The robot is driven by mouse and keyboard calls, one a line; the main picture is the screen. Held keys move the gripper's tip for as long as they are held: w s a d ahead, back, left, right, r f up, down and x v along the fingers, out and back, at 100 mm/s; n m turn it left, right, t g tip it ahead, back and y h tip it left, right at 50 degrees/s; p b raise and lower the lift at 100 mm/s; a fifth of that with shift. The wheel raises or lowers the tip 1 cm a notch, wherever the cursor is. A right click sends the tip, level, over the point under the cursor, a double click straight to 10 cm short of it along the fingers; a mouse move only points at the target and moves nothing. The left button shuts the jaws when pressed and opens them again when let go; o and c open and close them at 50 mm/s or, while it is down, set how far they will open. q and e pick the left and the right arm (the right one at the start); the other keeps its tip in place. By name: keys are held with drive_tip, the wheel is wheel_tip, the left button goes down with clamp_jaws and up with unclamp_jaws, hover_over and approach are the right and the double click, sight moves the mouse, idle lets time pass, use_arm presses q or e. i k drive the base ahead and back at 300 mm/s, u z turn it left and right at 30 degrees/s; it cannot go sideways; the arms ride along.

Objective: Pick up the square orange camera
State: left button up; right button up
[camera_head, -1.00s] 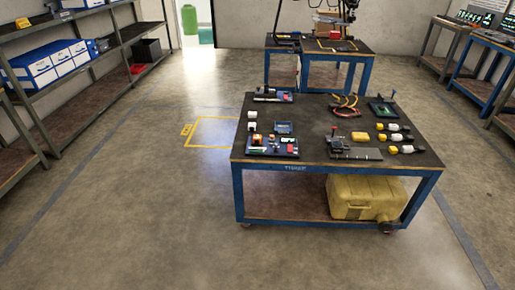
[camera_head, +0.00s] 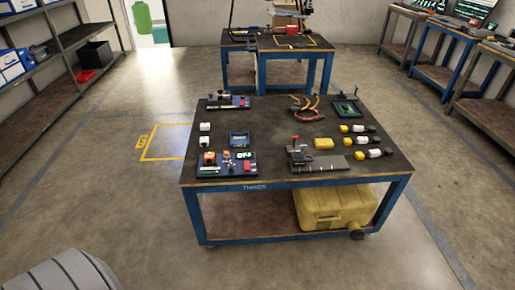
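A small orange block (camera_head: 209,158), which may be the square orange camera, sits on a dark board at the front left of the workbench. It is too small to make out a lens. Other small parts, one of them red, sit beside it on the same board. A yellow-orange block (camera_head: 323,143) lies right of the bench's middle. Neither of my grippers is in view.
The workbench (camera_head: 265,130) has blue legs and a lower shelf with a yellow case (camera_head: 335,206). A blue box (camera_head: 239,139), white blocks (camera_head: 204,142), a grey fixture (camera_head: 304,158) and several yellow-and-black parts lie on top. The floor in front is clear.

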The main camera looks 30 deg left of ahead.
sight(209, 157)
drive_tip(key=z, duration=0.2)
drive_tip(key=i, duration=0.9)
drive_tip(key=u, duration=0.65)
drive_tip(key=i, duration=0.7)
drive_tip(key=u, duration=0.7)
